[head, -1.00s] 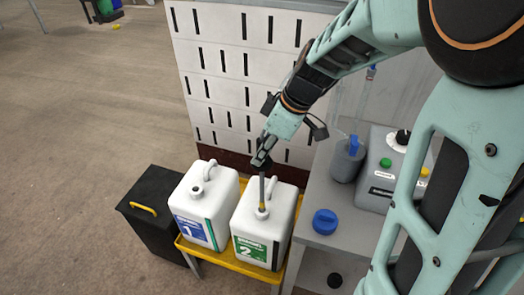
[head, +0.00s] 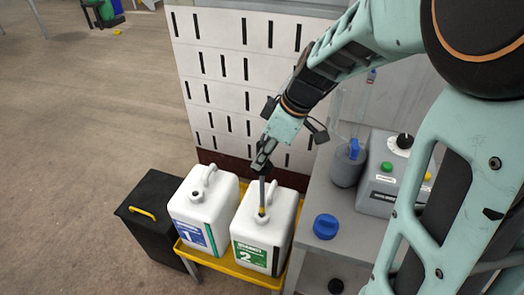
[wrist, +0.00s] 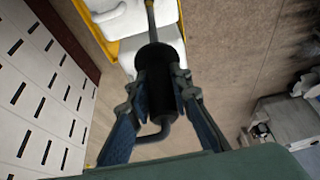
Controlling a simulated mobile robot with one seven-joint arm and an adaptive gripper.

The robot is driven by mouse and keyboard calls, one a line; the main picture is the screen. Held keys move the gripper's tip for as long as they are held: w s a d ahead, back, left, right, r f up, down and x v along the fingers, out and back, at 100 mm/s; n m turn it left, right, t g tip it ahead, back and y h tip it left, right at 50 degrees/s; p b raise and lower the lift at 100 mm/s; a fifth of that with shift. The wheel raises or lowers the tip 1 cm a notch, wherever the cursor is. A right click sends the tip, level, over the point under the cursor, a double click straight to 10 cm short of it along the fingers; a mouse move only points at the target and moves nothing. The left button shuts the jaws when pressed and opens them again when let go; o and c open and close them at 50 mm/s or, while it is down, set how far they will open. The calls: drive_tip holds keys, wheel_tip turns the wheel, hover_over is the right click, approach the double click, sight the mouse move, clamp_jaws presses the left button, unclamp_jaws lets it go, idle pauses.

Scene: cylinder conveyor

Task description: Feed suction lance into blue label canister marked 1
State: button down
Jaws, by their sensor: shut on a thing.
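The blue-label canister marked 1 (head: 203,215) is white and stands upright at the left of a yellow-topped stand, its dark mouth (head: 197,196) uncovered. The green-label canister marked 2 (head: 265,237) stands upright just right of it. My gripper (head: 262,163) is above canister 2, shut on the suction lance (head: 262,192). The lance points down, its visible lower part yellow, and meets canister 2's mouth. Its lower end is hidden, seemingly inside. In the wrist view my gripper (wrist: 157,85) grips the lance's black handle (wrist: 156,82); a bent tube shows behind it.
The yellow stand (head: 228,265) has a raised rim. A black box (head: 148,222) with a yellow handle is at its left. A grey bench (head: 345,240) with a blue cap (head: 326,226), a grey jug (head: 347,165) and a control box is at its right. A slotted white panel (head: 245,80) stands behind.

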sight(262, 143)
drive_tip(key=shift+r, duration=0.15)
idle(0.4)
drive_tip(key=shift+r+p, duration=0.9)
drive_tip(key=shift+r, duration=1.05)
drive_tip(key=shift+r, duration=0.1)
drive_tip(key=shift+r+p, duration=1.05)
drive_tip(key=shift+r, duration=0.8)
